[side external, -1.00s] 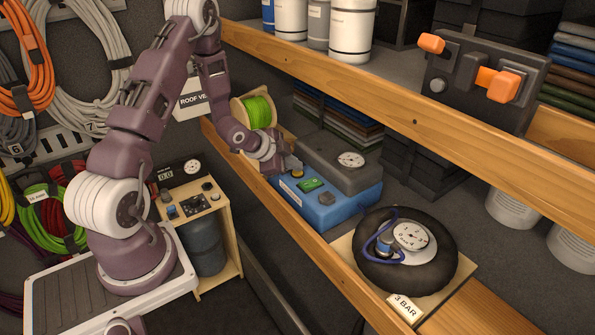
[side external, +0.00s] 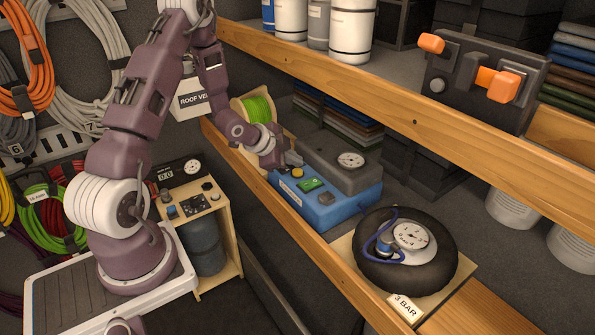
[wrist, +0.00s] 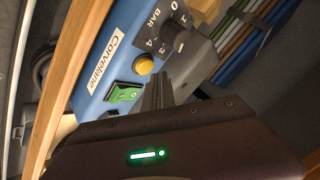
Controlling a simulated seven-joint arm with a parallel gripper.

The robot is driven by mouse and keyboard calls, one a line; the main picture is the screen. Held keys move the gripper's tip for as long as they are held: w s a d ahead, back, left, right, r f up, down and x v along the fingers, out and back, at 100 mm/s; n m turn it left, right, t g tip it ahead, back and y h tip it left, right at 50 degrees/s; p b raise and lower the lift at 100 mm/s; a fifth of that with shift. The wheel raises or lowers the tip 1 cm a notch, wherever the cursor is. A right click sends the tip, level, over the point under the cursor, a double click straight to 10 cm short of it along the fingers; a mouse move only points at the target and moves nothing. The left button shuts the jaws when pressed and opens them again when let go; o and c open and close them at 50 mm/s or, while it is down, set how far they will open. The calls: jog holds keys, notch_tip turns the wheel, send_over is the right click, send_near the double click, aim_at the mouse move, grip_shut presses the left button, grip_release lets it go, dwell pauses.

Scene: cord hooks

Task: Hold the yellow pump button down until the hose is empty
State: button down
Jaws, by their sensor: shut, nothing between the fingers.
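The yellow pump button (wrist: 144,64) sits on the blue pump (side external: 339,209), beside a green rocker switch (wrist: 123,92). The button also shows in the side external view (side external: 297,172). My gripper (wrist: 158,88) is shut and empty. Its fingertips are close beside the button in the wrist view; I cannot tell whether they touch the pump. The button is uncovered in the wrist view and does not look visibly pushed in. A blue hose (side external: 370,246) lies looped on the black tyre (side external: 402,279) around its valve; its contents cannot be seen.
A black BAR dial (wrist: 166,35) stands beside the button. A grey unit with a gauge (side external: 351,160) is behind the pump. A wooden shelf rail (side external: 310,240) runs in front, and another rail (side external: 400,95) crosses above.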

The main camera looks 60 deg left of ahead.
jog(key=shift+r, duration=2.5)
notch_tip(320, 180, up, 9)
jog(key=n+g+y, duration=0.1)
jog(key=n+y, duration=0.1)
send_over(295, 172)
jog(key=s+d, duration=0.3)
jog(key=d, duration=0.1)
jog(key=s+d+r+n+g, duration=0.1)
jog(key=s+d+r+n, duration=0.2)
jog(key=s+d+r, duration=0.35)
jog(key=s+d+r+n+h, duration=0.1)
jog(key=s+d, duration=0.4)
jog(key=s, duration=0.4)
jog(key=s+d+r+n+g+h, duration=0.1)
jog(key=s+d+r+h, duration=0.1)
jog(key=s+d, duration=0.4)
jog(key=s, duration=0.3)
jog(key=shift+s+n+g, duration=0.3)
jog(key=shift+s+n, duration=0.05)
jog(key=shift+n, duration=0.05)
